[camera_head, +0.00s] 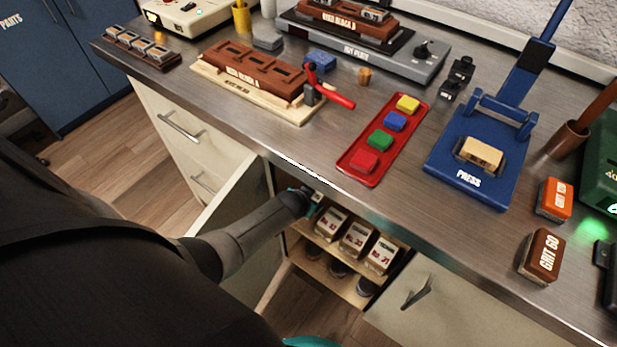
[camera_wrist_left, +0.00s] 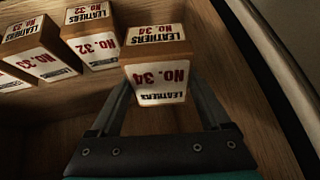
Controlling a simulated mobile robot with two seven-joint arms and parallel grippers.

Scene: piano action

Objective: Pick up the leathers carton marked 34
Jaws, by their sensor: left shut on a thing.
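The leathers carton marked No. 34 (camera_wrist_left: 157,78), white and brown with red print, sits between the fingers of my left gripper (camera_wrist_left: 158,92) in the left wrist view. The gripper is shut on it, with a finger along each side. In the head view my left gripper (camera_head: 314,200) is inside the open cupboard under the bench, at the left end of the carton row. There the bench edge and gripper mostly hide the held carton. I cannot tell whether it touches the shelf. My right gripper is not in view.
Similar cartons, including No. 32 (camera_wrist_left: 90,40) and No. 33 (camera_wrist_left: 38,55), stand beside it. In the head view the cartons (camera_head: 356,240) stand on the upper shelf, below the metal bench top (camera_head: 300,165). The open cupboard door (camera_head: 228,205) borders my arm on the left.

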